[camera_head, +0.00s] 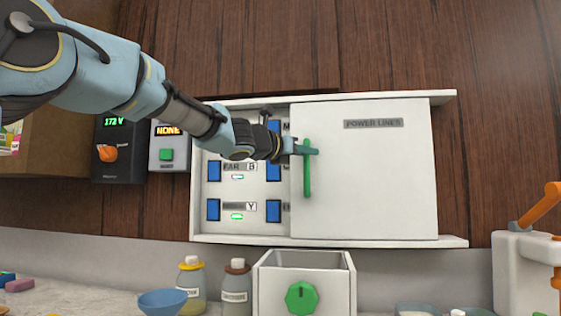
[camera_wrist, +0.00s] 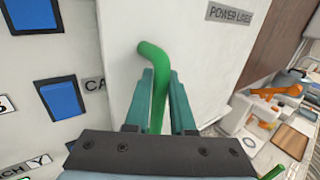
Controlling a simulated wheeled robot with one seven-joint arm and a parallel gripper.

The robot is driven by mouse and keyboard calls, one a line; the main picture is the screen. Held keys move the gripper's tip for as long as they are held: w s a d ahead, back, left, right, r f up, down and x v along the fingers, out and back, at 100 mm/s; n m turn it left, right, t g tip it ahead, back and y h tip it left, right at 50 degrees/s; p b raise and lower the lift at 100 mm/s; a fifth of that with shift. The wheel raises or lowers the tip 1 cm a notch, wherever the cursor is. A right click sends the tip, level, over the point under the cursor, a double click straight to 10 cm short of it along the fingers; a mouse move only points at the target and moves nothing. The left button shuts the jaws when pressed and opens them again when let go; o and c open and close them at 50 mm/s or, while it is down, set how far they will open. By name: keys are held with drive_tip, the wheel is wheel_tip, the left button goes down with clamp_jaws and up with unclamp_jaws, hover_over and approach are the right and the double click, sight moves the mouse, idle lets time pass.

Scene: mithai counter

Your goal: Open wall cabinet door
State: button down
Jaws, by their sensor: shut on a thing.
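The wall cabinet (camera_head: 445,97) is white and has a sliding-type door panel (camera_head: 375,185) labelled "POWER LINES". The door covers the cabinet's right part, and the left part stands uncovered. A green vertical handle (camera_head: 307,180) is on the door's left edge; it also shows in the wrist view (camera_wrist: 152,55). My gripper (camera_head: 312,150) reaches in from the left and is shut on the upper part of the handle. In the wrist view its teal fingers (camera_wrist: 160,95) sit on both sides of the handle. The handle's lower end is hidden there.
Blue switches (camera_head: 214,170) with labels show in the uncovered part. Left of the cabinet are a black voltage box (camera_head: 118,165) and a grey box (camera_head: 168,155). Below stand bottles (camera_head: 237,285), a blue bowl (camera_head: 163,301) and a white box with green knob (camera_head: 301,297). An orange-handled device (camera_head: 520,265) stands right.

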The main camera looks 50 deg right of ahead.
sight(342, 153)
drive_tip(key=s+d, duration=0.1)
drive_tip(key=s, duration=0.1)
drive_tip(key=s+d, duration=0.2)
drive_tip(key=s, duration=0.1)
drive_tip(key=shift+s+d+b, duration=0.3)
drive_tip(key=shift+b, duration=0.1)
drive_tip(key=c, duration=1)
unclamp_jaws()
drive_tip(key=shift+c, duration=0.2)
drive_tip(key=shift+a, duration=0.15)
drive_tip(key=a+b, duration=0.3)
drive_tip(key=a, duration=0.7)
drive_tip(key=shift+w+a, duration=0.15)
drive_tip(key=shift+a, duration=0.15)
